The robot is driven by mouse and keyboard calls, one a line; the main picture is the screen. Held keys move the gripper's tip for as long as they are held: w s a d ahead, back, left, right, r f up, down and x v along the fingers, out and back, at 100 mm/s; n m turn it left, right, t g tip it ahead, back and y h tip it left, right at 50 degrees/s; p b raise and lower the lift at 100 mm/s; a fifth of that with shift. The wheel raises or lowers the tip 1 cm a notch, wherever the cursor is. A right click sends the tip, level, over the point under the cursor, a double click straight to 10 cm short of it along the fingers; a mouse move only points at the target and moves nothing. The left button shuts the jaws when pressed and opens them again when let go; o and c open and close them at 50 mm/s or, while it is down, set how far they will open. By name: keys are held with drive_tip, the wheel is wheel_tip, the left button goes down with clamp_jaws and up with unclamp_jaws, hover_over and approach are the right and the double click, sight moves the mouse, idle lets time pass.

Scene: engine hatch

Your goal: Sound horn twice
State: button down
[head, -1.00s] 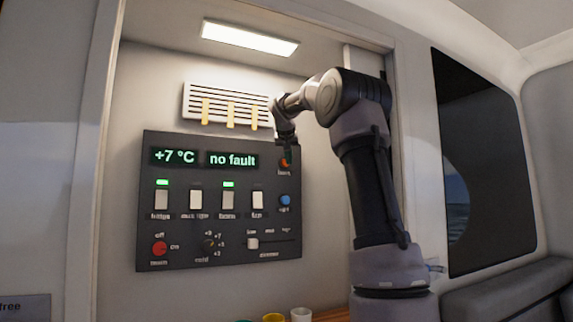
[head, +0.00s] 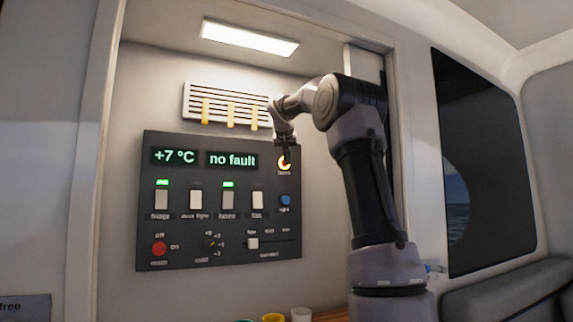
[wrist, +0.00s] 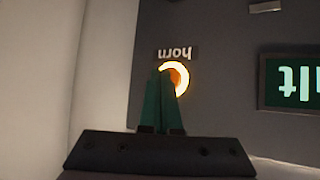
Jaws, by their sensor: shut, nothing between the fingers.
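The horn button (head: 281,163) is a round button at the upper right of the dark control panel (head: 150,205). It glows bright orange-yellow. In the wrist view the lit horn button (wrist: 181,80) sits beside its upside-down label "horn" (wrist: 178,53). My gripper (head: 286,153) is at the button, its fingers covering part of it. In the wrist view my gripper (wrist: 163,72) has its green fingers together and empty, with the tips over one side of the glowing ring. I cannot tell whether the tips touch the button.
The panel also carries displays reading "+7 °C" (head: 174,156) and "no fault" (head: 232,160), several rocker switches, a blue button (head: 285,200), a red knob (head: 159,248) and a slider (head: 253,243). A slatted vent (head: 225,106) is above. Cups (head: 300,314) stand below.

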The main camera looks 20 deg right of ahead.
idle(0.5)
drive_tip(key=shift+s, duration=1.1)
drive_tip(key=shift+s+d, duration=0.1)
drive_tip(key=shift+s, duration=2.4)
idle(0.3)
drive_tip(key=s, duration=0.3)
drive_tip(key=shift+s, duration=0.4)
drive_tip(key=w, duration=0.8)
drive_tip(key=shift+w, duration=0.4)
